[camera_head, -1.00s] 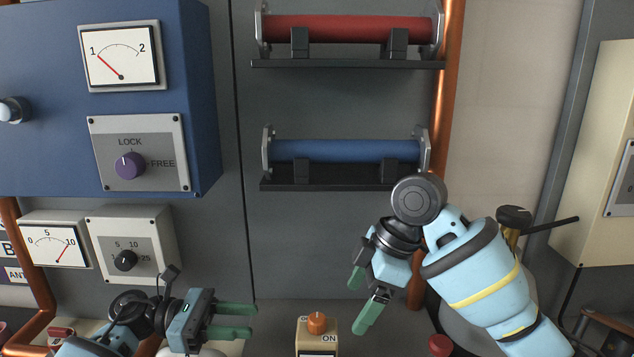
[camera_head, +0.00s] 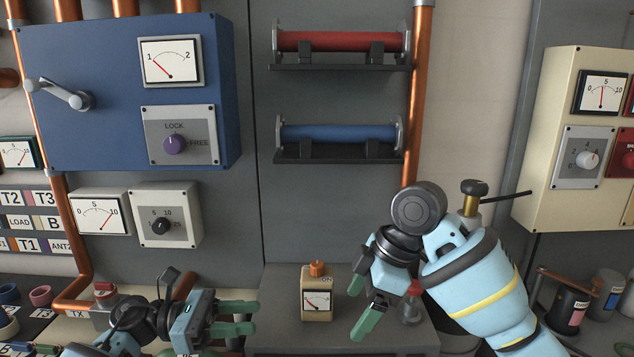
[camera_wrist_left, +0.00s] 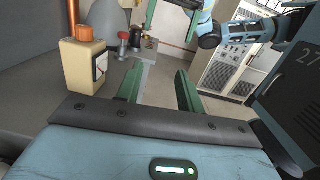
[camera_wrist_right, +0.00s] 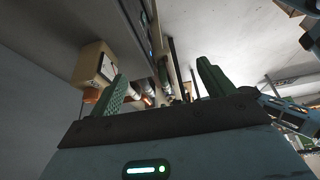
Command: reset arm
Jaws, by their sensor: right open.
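My left gripper (camera_head: 236,317) is at the lower left of the head view, its green fingers pointing right with a gap between them. In the left wrist view the two fingers (camera_wrist_left: 158,88) stand apart with nothing between them. My right gripper (camera_head: 362,293) is right of centre, fingers pointing down and left. In the right wrist view its fingers (camera_wrist_right: 162,85) are wide apart and empty. A small beige meter box (camera_head: 317,296) with an orange knob stands on the grey cabinet between the two grippers, touched by neither.
A blue cabinet (camera_head: 90,130) with a lever, a gauge and a purple LOCK/FREE knob hangs at the left. Red (camera_head: 340,40) and blue (camera_head: 340,133) cylinders sit on wall shelves. A copper pipe (camera_head: 417,100) runs beside them. A cream cabinet (camera_head: 545,140) stands right.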

